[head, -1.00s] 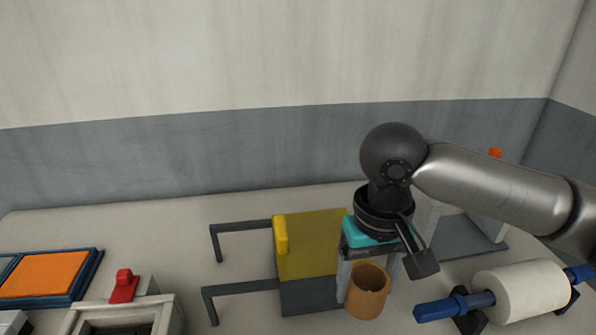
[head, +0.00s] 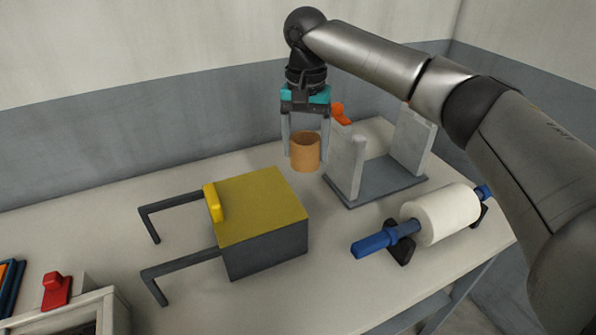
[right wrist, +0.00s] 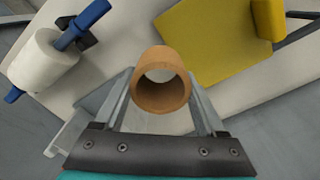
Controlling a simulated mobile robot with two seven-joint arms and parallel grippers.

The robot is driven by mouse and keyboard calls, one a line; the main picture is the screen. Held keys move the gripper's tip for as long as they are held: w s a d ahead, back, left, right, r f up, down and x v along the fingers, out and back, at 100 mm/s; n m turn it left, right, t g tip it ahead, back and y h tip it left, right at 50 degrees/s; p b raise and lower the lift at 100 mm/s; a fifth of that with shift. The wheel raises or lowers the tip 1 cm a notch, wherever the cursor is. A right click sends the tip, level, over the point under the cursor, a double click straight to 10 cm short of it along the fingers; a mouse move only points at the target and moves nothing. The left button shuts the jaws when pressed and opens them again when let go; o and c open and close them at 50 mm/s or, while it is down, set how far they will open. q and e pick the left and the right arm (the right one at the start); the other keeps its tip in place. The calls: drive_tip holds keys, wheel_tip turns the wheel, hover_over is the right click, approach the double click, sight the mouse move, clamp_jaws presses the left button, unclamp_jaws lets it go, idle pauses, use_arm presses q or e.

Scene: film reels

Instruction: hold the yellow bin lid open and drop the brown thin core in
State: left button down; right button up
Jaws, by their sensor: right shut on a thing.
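The brown thin core (head: 305,152) is a short hollow tube. My right gripper (head: 304,150) is shut on it and holds it above the table, behind and to the right of the bin. The core also shows between the fingers in the right wrist view (right wrist: 160,88). The grey bin (head: 268,252) stands on the table with its yellow lid (head: 260,205) lying closed on top. A raised yellow handle (head: 213,203) is at the lid's left edge. The lid also shows at the top right in the right wrist view (right wrist: 215,40). My left gripper is not in view.
A grey stand (head: 345,165) with two upright plates and an orange part (head: 340,113) is right of the core. A white roll (head: 440,213) on a blue shaft lies in front of it. Two dark bracket arms (head: 180,262) reach left from the bin. A red-knobbed box (head: 56,290) is front left.

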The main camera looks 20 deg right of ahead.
drive_tip(key=w+d+r+m, duration=0.2)
drive_tip(key=w+d+m, duration=0.2)
drive_tip(key=d, duration=0.3)
drive_tip(key=shift+w+d+r, duration=0.15)
drive_tip(key=shift+d+r, duration=0.15)
drive_tip(key=shift+r, duration=0.1)
